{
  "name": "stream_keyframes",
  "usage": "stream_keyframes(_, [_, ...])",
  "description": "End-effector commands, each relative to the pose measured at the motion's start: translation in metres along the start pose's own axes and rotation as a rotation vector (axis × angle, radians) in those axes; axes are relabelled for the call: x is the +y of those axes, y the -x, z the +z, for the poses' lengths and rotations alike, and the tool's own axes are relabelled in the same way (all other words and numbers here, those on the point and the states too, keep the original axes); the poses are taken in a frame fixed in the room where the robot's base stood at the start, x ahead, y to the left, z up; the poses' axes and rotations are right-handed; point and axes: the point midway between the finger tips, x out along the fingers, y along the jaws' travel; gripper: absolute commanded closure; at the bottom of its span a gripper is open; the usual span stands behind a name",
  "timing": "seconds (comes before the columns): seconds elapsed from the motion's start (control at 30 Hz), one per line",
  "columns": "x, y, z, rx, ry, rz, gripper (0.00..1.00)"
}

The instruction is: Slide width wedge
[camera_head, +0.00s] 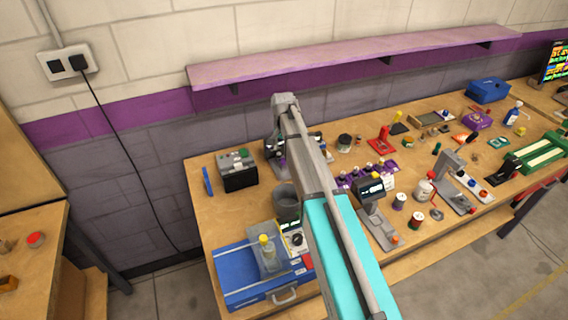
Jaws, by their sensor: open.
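I cannot pick out the width wedge for certain at this size. A green frame with pale rails (536,158) lies at the far right of the workbench (232,216) and looks like a slotted track. My arm reaches from the bottom middle up over the bench and bends down near its back left. My gripper (276,160) is at its end, small, dark and partly hidden among dark parts, far to the left of the green frame. Its jaws are open. I see nothing held in it.
A blue case (240,292) and a dark box with a grey top (239,171) stand at the left. A grey upright device (372,206) and a grey press-like device (447,172) stand mid-bench among several small parts. A purple shelf (340,59) overhangs the back.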

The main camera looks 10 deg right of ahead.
Motion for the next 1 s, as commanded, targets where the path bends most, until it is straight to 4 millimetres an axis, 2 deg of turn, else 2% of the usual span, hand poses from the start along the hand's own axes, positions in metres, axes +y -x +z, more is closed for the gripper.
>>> stream_keyframes(0.03, [0.0,-0.008,0.0,0.0,0.0,0.0,0.38])
stream_keyframes(0.6, [0.001,-0.049,-0.001,0.0,-0.001,0.0,0.38])
stream_keyframes(1.0, [0.001,-0.059,-0.001,0.0,-0.002,0.0,0.38])
